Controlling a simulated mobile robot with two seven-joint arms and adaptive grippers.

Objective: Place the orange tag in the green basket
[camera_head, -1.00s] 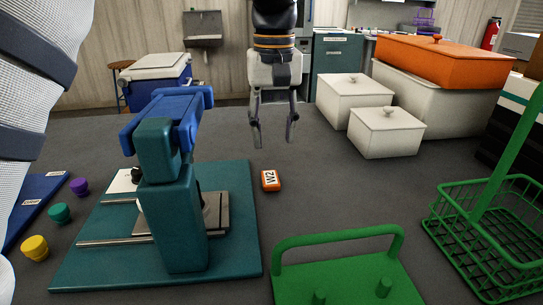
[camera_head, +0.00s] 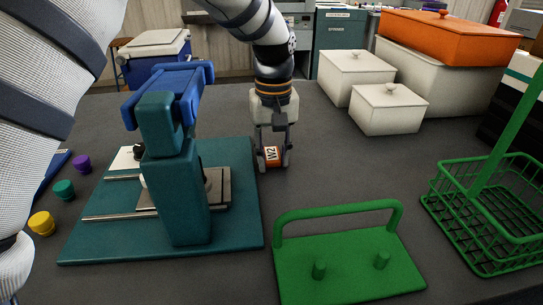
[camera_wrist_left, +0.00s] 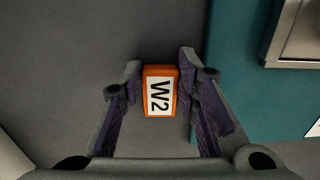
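The orange tag (camera_head: 271,157), marked W2 on a white label, lies on the dark grey table beside the teal base plate. My left gripper (camera_head: 273,166) has come down over it, pointing at the table. In the left wrist view the tag (camera_wrist_left: 160,92) sits between the two fingertips (camera_wrist_left: 160,68). The fingers are open around it, with a narrow gap on the left; whether the right finger touches it I cannot tell. The green basket (camera_head: 490,222) with its tall handle stands at the right, and its visible inside looks empty. My right gripper is not in view.
A teal and blue press (camera_head: 178,190) stands on its plate just left of the tag. A green rack with pegs (camera_head: 345,268) lies between the tag and the basket. White lidded boxes (camera_head: 388,110) stand behind. Small coloured knobs (camera_head: 64,190) are at far left.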

